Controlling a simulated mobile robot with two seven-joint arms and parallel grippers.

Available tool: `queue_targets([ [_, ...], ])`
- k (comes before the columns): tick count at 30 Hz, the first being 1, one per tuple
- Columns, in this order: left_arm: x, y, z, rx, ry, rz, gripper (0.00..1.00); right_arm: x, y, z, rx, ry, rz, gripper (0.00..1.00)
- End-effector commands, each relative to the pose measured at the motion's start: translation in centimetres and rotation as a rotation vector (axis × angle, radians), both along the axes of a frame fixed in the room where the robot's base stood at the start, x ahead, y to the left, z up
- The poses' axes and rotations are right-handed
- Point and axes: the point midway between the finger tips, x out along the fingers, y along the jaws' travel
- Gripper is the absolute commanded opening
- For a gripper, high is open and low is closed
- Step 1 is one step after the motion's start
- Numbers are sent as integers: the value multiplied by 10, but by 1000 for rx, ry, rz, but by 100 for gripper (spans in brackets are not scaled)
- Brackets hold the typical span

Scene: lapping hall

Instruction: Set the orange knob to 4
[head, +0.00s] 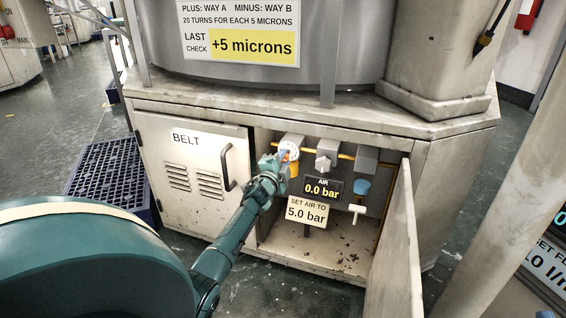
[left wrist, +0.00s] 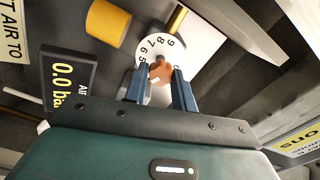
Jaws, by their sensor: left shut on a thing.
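The orange knob (left wrist: 160,73) sits at the middle of a white round dial (left wrist: 154,45) with black numbers; 5, 6, 7, 8 and 9 can be read in the left wrist view. The dial (head: 290,148) also shows in the head view, inside the open cabinet, on the leftmost unit. My left gripper (left wrist: 162,76) is shut on the orange knob, one blue finger on each side. In the head view the gripper (head: 282,157) reaches in from the lower left and covers most of the knob. The number 4 and the exact setting cannot be read. My right gripper is out of view.
An air display (head: 322,189) reads 0.0 bar, above a sign (head: 307,212) saying SET AIR TO 5.0 bar. A yellow-orange cylinder (left wrist: 108,25) is near the dial. The open cabinet door (head: 398,250) stands to the right; the closed BELT door (head: 195,185) is left.

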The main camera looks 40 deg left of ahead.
Motion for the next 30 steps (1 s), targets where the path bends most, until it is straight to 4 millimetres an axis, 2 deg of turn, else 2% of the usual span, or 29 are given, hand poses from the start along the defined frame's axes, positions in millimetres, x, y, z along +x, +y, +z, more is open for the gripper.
queue_targets([
  [16,-1,1,-1,23,12,2,4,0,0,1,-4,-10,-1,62],
  [17,-1,1,-1,23,12,2,27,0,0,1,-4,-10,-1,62],
  [18,-1,1,-1,23,12,2,30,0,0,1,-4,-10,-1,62],
  [25,0,0,-1,23,10,1,48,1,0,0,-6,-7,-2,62],
  [30,0,0,0,23,10,1,48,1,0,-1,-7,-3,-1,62],
])
